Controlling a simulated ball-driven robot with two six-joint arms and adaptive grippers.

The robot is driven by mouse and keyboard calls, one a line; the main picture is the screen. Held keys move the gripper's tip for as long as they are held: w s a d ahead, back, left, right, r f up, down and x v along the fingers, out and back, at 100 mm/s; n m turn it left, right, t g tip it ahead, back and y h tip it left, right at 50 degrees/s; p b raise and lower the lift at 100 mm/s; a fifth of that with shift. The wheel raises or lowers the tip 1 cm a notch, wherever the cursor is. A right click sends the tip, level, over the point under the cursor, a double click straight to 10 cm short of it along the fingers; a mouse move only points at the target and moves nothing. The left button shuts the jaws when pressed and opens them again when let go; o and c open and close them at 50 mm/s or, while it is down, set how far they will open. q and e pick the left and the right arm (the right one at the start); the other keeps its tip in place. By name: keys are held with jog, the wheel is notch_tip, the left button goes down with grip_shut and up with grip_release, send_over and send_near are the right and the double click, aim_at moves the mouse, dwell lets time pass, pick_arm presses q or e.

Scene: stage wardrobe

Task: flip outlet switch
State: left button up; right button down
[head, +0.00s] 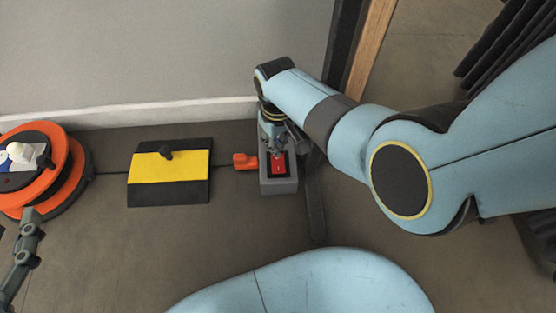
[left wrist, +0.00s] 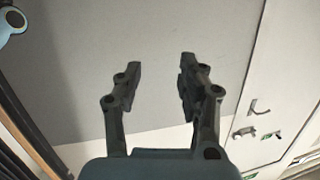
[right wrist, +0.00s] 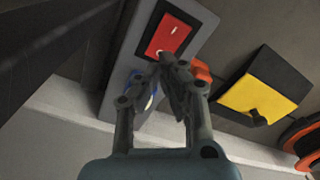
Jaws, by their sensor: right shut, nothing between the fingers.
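The grey outlet box (head: 283,187) lies on the floor near the wall. Its red rocker switch (head: 279,164) sits in a black frame and also shows in the right wrist view (right wrist: 170,34), with a white mark on it. My right gripper (right wrist: 168,60) is shut and empty, its fingertips at the near edge of the switch; whether they touch it I cannot tell. In the head view this gripper (head: 274,147) comes down over the box and hides its far part. My left gripper (left wrist: 160,72) is open and empty, away from the outlet, before a plain grey surface.
An orange plug-like piece (head: 244,161) sticks out at the box's left side. A yellow and black plate with a knob (head: 168,180) lies further left, then an orange cable reel (head: 72,165). A wall with a pale skirting (head: 120,115) is behind.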

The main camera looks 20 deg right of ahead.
jog(key=shift+r, duration=0.3)
jog(key=shift+w+r+p, duration=0.1)
jog(key=shift+r+p, duration=0.8)
jog(key=shift+p, duration=0.1)
jog(key=shift+r+p, duration=0.3)
pick_arm(q)
jog(key=s+a+f+g, duration=0.1)
jog(key=s+f+g, duration=0.4)
jog(key=f, duration=0.1)
jog(key=shift+s+f+n+g+y, duration=0.3)
jog(key=shift+f+n+y, duration=0.1)
